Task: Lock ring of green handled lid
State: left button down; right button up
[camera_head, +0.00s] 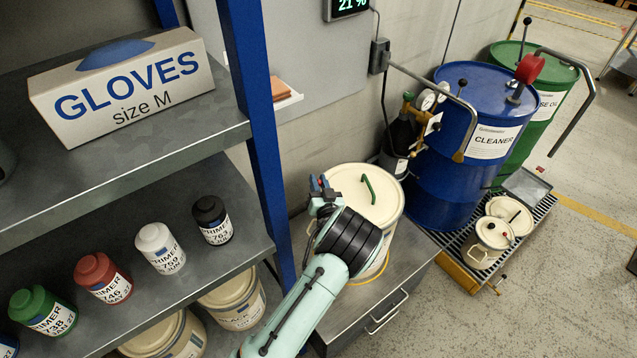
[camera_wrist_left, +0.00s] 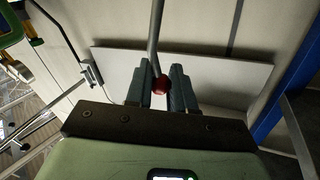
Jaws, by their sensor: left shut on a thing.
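A cream drum (camera_head: 388,238) stands on a grey cabinet, its cream lid (camera_head: 382,183) topped by a green handle (camera_head: 368,188). My left gripper (camera_head: 322,187) is at the left edge of this lid. In the left wrist view, my left gripper (camera_wrist_left: 160,84) is shut on a grey lever (camera_wrist_left: 154,40) with a red knob (camera_wrist_left: 161,86) at its end, between the fingers. My arm hides the drum's near left side. I cannot tell the ring's closure from these views. My right gripper is not in view.
A blue shelf post (camera_head: 250,130) and shelves with a glove box (camera_head: 120,88) and primer bottles (camera_head: 160,248) stand left. A blue drum (camera_head: 440,185) and a green drum (camera_head: 520,150) stand right. The cabinet top (camera_head: 400,275) is bare at the drum's right front.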

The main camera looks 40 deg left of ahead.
pick_arm(q)
jog(key=c, duration=1)
grip_release()
jog(key=shift+s+a+f, duration=0.1)
jog(key=shift+s+a, duration=0.05)
jog(key=shift+c, duration=0.2)
jog(key=shift+d, duration=0.2)
jog(key=b+v, duration=0.2)
jog(key=v, duration=1.1)
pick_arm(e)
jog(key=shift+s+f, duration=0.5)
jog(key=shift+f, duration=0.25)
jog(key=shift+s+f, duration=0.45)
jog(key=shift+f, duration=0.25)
